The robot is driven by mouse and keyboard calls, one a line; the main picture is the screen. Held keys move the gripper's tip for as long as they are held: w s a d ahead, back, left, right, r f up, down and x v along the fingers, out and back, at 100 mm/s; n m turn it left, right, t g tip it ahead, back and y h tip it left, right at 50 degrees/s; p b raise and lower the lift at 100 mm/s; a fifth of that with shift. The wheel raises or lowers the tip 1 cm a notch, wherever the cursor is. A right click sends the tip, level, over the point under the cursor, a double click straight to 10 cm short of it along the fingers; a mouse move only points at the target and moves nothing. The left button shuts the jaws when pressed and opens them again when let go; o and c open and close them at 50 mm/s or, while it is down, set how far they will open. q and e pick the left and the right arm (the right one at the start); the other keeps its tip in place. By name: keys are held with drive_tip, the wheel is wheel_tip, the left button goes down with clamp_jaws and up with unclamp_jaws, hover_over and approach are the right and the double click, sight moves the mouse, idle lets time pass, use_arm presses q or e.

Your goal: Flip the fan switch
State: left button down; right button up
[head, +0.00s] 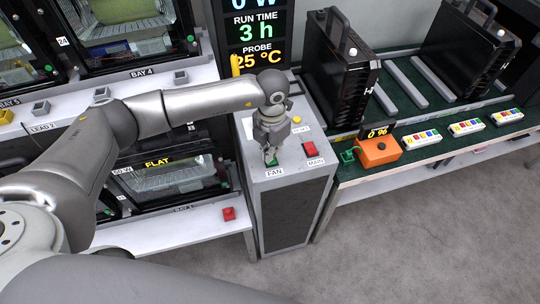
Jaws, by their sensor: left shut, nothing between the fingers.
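The fan switch (271,164) is a small green switch above the "FAN" label (274,173) on top of the grey console (293,172). My left gripper (270,156) points down right over it, fingers shut and empty, and partly hides the switch. The fingertips are at or just above the switch; I cannot tell whether they touch it or which way it is set. My right gripper is not in view.
A red switch marked "MAIN" (310,149) and a yellow button (297,120) share the console top. The display panel (256,38) stands behind. An orange box (378,152) and black finned housings (340,70) are on the right bench. Racked bays are at left.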

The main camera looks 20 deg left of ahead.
use_arm(q)
drive_tip(key=shift+s+f+b, duration=0.1)
drive_tip(key=shift+f+b, duration=1.05)
drive_tip(key=shift+f, duration=0.15)
idle(0.9)
drive_tip(key=shift+r, duration=0.15)
drive_tip(key=shift+r+p, duration=0.5)
drive_tip(key=shift+r, duration=0.1)
drive_tip(key=shift+r+p, duration=1.45)
drive_tip(key=shift+r, duration=1.4)
drive_tip(key=shift+f, duration=0.1)
